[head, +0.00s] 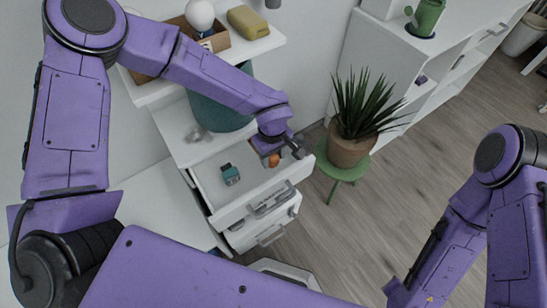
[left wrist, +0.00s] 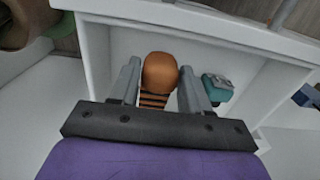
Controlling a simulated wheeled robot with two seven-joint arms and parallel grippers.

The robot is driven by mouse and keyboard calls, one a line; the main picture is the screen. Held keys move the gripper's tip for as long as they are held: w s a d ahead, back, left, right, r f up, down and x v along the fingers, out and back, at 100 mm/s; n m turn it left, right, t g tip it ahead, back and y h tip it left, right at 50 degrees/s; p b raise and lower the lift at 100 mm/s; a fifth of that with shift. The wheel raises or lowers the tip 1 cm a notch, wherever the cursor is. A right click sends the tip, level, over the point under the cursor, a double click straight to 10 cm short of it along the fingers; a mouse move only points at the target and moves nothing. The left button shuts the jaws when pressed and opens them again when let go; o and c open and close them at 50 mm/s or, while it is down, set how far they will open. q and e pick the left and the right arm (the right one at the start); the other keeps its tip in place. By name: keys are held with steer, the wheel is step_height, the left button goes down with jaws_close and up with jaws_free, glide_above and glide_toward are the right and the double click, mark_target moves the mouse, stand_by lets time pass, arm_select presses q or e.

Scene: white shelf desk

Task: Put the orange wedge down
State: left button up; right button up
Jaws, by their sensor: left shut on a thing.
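The orange wedge (head: 274,160) shows as a small rounded orange shape at my left gripper (head: 285,152), over the open white drawer (head: 205,190). In the left wrist view the wedge (left wrist: 160,72) sits between the two grey fingers of my left gripper (left wrist: 158,82), which is shut on it. An orange and black striped patch shows just below its rounded part. The drawer's white interior (left wrist: 120,42) is behind it. I cannot tell whether the wedge touches the drawer floor. My right arm is at the lower right of the head view; its fingers do not show.
A teal object (head: 230,174) lies in the drawer, right of the gripper in the left wrist view (left wrist: 216,87). A potted plant (head: 350,150) on a green stool (head: 341,172) stands close right of the drawer. A shelf above holds a yellow object (head: 248,22). Bare drawer floor surrounds the teal object.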

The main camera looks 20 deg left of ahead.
arm_select(q)
steer(key=w+f, duration=0.2)
steer(key=f, duration=0.1)
steer(key=shift+w+a, duration=0.15)
steer(key=shift+w, duration=0.05)
steer(key=shift+w+f, duration=0.1)
steer(key=shift+f, duration=1.5)
steer(key=o, duration=1.1)
steer(key=shift+f, duration=0.1)
step_height(320, 180, up, 12)
steer(key=shift+r+p, duration=0.2)
steer(key=shift+p, duration=0.15)
